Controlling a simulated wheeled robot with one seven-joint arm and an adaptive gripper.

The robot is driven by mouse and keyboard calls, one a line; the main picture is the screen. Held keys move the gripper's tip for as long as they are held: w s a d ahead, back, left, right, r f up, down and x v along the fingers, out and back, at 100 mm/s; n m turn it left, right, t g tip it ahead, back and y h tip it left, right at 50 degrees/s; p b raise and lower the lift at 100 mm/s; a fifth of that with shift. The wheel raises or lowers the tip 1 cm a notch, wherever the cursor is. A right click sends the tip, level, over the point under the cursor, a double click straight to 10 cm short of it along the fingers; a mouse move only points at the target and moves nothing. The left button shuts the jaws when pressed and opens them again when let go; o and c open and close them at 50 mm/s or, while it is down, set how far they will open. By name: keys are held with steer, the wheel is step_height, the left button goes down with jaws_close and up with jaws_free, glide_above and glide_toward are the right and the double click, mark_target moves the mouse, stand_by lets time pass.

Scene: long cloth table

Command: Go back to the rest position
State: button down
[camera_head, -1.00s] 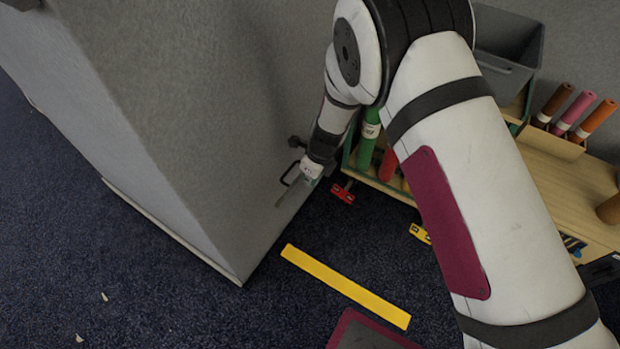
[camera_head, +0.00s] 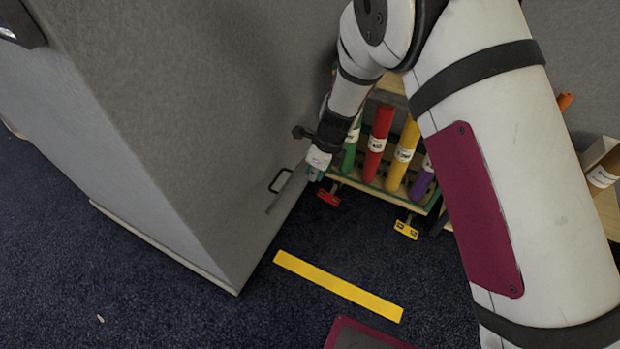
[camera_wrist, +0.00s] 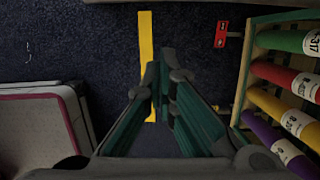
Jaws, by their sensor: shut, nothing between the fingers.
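My gripper (camera_wrist: 159,75) is shut and empty in the wrist view, its green-lined fingers meeting at the tips above the dark blue carpet. In the head view my gripper (camera_head: 314,174) is small, at the end of my arm, between the grey cloth-covered block and a rack of coloured tubes. Its fingers are hard to make out there. My arm reaches down from the upper right and hides part of the rack.
The rack (camera_head: 377,187) holds green, red, yellow and purple tubes close to my gripper's right. A black handle (camera_head: 281,181) is on the grey block (camera_head: 200,130) at left. A yellow strip (camera_head: 338,286) lies on open carpet.

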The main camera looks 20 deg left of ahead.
steer(key=s+d+r+n, duration=0.2)
steer(key=d+r+n, duration=0.2)
steer(key=d+r, duration=0.8)
steer(key=s+d+r+n, duration=0.3)
steer(key=d+r+n, duration=0.35)
steer(key=r, duration=0.95)
steer(key=s+d+r+n, duration=0.2)
steer(key=s+d+r, duration=0.1)
steer(key=s+d, duration=0.35)
steer(key=s+d+r+n, duration=0.2)
steer(key=s+d+r, duration=0.25)
steer(key=d, duration=0.25)
steer(key=s+d+f+n+h, duration=0.1)
steer(key=s+d+n, duration=0.1)
steer(key=s+d, duration=0.35)
steer(key=s+d+n+h, duration=0.2)
steer(key=s+d, duration=0.1)
steer(key=s, duration=0.5)
step_height(320, 180, up, 21)
steer(key=t+p, duration=0.4)
steer(key=p, duration=1.5)
steer(key=shift+r+p, duration=0.15)
steer(key=shift+p, duration=0.25)
steer(key=shift+a, duration=0.15)
